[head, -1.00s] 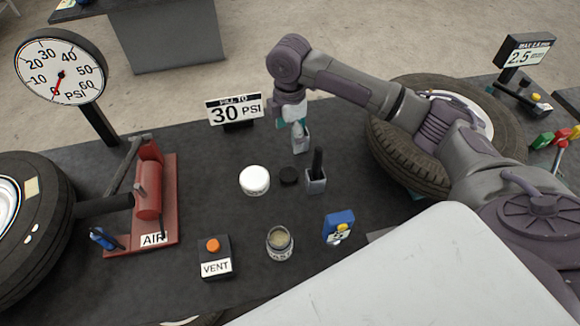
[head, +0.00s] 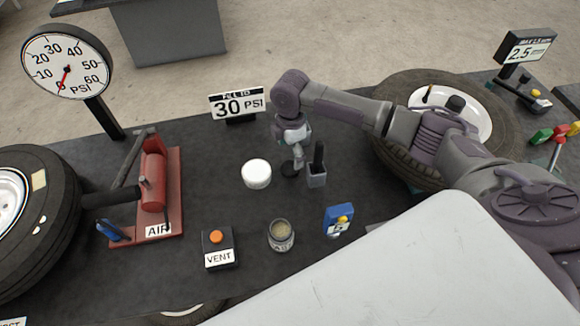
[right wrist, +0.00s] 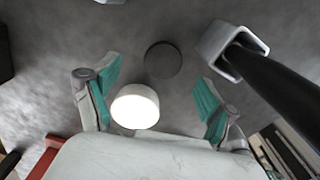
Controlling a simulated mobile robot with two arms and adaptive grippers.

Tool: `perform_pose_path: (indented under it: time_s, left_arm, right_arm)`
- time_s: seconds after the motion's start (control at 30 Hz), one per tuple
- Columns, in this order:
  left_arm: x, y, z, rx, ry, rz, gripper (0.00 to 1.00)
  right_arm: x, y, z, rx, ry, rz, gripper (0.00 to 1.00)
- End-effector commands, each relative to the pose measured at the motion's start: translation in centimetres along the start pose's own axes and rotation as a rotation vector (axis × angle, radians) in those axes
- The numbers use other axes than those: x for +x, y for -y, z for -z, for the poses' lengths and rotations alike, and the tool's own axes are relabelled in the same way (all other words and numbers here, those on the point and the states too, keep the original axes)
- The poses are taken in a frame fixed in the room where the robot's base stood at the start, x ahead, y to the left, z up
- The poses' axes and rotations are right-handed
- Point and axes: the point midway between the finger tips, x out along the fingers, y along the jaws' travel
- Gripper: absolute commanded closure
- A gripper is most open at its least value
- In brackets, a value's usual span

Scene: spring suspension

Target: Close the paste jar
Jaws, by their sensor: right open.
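The paste jar (head: 281,236) stands open at the front middle of the bench, its pale contents showing from above. A small flat black disc (head: 289,168) lies on the bench farther back; it also shows in the right wrist view (right wrist: 163,60). A white round, squat thing (head: 256,173) sits left of it, also in the right wrist view (right wrist: 136,106). I cannot tell for sure which is the jar's lid. My right gripper (head: 296,160) is open and empty, low over the black disc and partly covering it. Its teal-padded fingers are apart (right wrist: 158,82). My left gripper is out of view.
A grey holder with a black handle (head: 317,173) stands close right of my right gripper. A blue block (head: 338,220) and the VENT button box (head: 218,248) flank the jar. A 30 PSI sign (head: 238,104) stands behind; a tire (head: 400,165) lies right.

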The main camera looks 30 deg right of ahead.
Motion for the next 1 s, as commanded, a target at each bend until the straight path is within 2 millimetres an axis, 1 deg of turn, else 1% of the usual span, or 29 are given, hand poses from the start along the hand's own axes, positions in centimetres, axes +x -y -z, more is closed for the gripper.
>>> perform_pose_path:
  time_s: [0.17,0.33,0.4,0.5,0.6,0.87,0.9,0.97,1.0]
  left_arm:
    - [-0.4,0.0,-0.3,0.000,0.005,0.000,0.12]
    - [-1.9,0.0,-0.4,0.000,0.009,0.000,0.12]
    - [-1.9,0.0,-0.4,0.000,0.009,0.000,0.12]
    - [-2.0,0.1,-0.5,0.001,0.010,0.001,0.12]
    - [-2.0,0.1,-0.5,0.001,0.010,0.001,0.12]
    - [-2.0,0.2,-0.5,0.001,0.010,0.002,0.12]
    - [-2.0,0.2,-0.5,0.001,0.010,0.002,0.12]
    - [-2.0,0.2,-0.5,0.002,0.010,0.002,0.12]
    - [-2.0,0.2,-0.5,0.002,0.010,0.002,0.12]
  right_arm:
    - [0.3,0.1,0.1,0.000,-0.001,0.002,0.16]
    - [2.6,0.7,0.6,0.000,0.000,0.005,0.16]
    - [3.8,0.7,0.6,0.002,0.000,0.004,0.16]
    - [4.8,0.7,0.6,0.001,0.000,0.003,0.16]
    - [5.2,0.6,0.6,-0.001,0.000,0.000,0.16]
    - [5.2,0.6,0.5,0.000,0.000,0.000,0.16]
    - [5.2,0.6,0.5,0.000,0.000,0.000,0.17]
    - [5.2,0.6,0.5,0.000,0.000,0.000,0.27]
    - [5.2,0.6,0.5,0.000,0.000,0.000,0.34]
